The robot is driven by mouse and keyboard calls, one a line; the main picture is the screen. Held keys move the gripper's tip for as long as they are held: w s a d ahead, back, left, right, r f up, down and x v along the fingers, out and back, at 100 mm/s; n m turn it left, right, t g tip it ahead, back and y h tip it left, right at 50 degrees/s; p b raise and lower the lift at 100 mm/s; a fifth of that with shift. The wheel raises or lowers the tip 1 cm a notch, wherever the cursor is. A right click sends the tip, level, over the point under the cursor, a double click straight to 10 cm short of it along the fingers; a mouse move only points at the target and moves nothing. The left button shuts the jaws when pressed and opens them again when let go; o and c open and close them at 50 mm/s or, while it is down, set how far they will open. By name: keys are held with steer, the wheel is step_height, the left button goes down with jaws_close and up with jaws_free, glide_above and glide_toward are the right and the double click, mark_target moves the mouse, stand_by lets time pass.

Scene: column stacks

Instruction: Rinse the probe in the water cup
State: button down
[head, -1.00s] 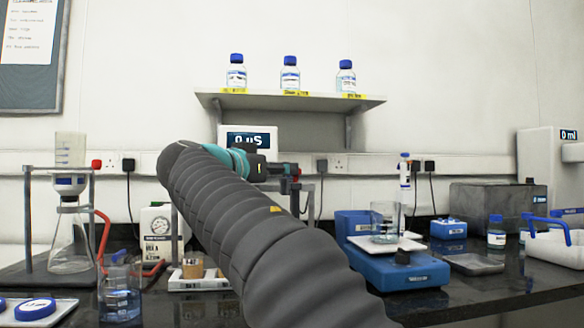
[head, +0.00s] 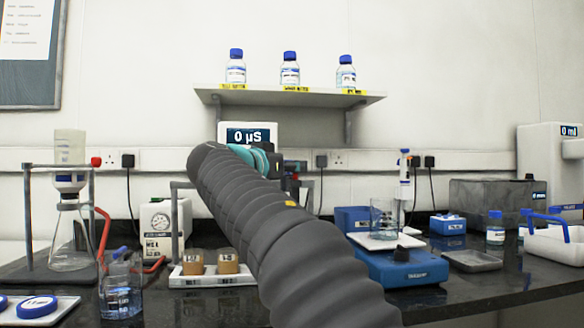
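My arm reaches up and away from the bottom of the head view, with its teal wrist near the meter. A dark part at the wrist's right, seemingly my gripper (head: 290,172), shows only partly. Its fingers and anything in them are hidden. I cannot make out the probe. The conductivity meter's display (head: 250,136) reads 0 µS. A glass beaker of clear liquid (head: 121,291) stands at the front left. Another glass beaker (head: 383,216) sits on the blue stirrer or balance (head: 400,268). I cannot tell which is the water cup.
Two brown-filled labelled cups (head: 193,263) stand on a white tray (head: 203,281) left of my arm. A flask on a stand (head: 71,240) is at the left. A shelf (head: 290,97) with bottles is above. A grey tray (head: 472,261) lies right. Dark bench is bare at front right.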

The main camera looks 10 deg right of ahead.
steer(key=shift+f+b, duration=1.65)
steer(key=shift+b, duration=0.2)
steer(key=c, duration=0.9)
jaws_free()
steer(key=shift+w, duration=0.1)
steer(key=shift+c, duration=0.2)
steer(key=shift+a+r, duration=0.1)
steer(key=shift+s+a, duration=0.2)
steer(key=shift+s, duration=0.15)
glide_toward(290, 181)
steer(key=shift+s+a, duration=0.5)
steer(key=shift+s, duration=0.35)
